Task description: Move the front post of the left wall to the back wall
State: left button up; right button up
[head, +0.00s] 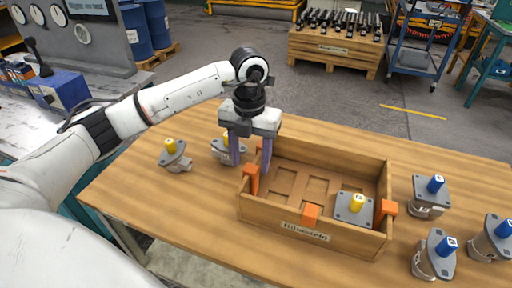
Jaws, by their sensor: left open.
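The wooden crate (350,160) stands on the table. An orange post (252,181) sits on its left wall near the front corner. More orange posts sit on the front wall (311,215) and on the right wall near the front (388,208). No post shows on the back wall (330,152), whose left end is partly hidden by my gripper. My left gripper (251,164) points down at the crate's left wall, open, its two purple fingers apart. The left-wall post's top shows just below and between the fingertips; I cannot tell whether they touch it. My right gripper is not in view.
A grey motor with a yellow cap (353,207) is in the crate's front right. Two yellow-capped motors stand left of the crate (175,156), one (226,151) partly behind my gripper. Blue-capped motors (432,197) stand at the right. The table's front left is clear.

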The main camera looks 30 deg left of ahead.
aim_at(251, 180)
pick_arm(q)
notch_tip(251, 180, down, 7)
jog(key=shift+s+d+f, duration=0.1)
jog(key=shift+s, duration=0.05)
jog(key=shift+f, duration=0.55)
jog(key=c, duration=0.9)
jog(key=o, duration=0.3)
grip_shut()
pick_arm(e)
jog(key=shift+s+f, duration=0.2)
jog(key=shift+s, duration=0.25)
